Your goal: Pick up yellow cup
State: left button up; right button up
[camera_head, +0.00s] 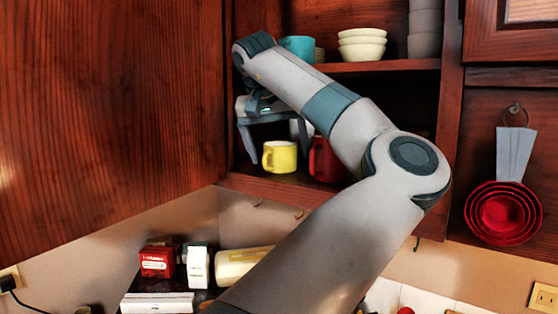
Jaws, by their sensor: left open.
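The yellow cup (281,157) stands upright on the lower shelf of the open wall cabinet, its handle on the left side. My left gripper (277,143) is open and points down at the cup. One finger shows to the left of the cup and the other above its right side. I cannot tell whether either finger touches it. My own arm crosses the middle of the view and hides part of the shelf. My right gripper is not in view.
A red mug (325,160) stands just right of the yellow cup, partly behind my arm. The open cabinet door (110,110) fills the left side. Red measuring cups (503,213) hang at right.

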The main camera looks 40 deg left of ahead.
pick_arm(q)
jog(key=c, duration=1.2)
jog(key=shift+c, duration=0.2)
